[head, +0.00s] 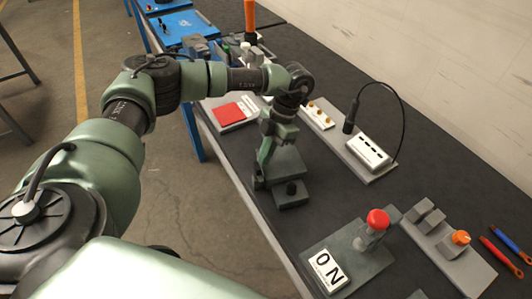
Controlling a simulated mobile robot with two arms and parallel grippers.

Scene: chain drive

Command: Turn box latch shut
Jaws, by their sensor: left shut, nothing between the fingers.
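A small grey box (287,159) stands on the dark bench under my left arm. A dark round knob (291,188) shows on its lower front part, and it may be the latch. I cannot tell how the latch is turned. My left gripper (259,181) points down at the left side of the box, close to its edge. Its fingers are shut and empty. I cannot tell whether they touch the box. My wrist hides part of the box's back. My right gripper is not in view.
In front is a plate with a red button (378,219) and an ON sign (327,270). At right are a grey fixture with an orange knob (460,238) and two screwdrivers. Behind are a cabled socket block (368,152) and a red pad (227,113). The bench's left edge is near.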

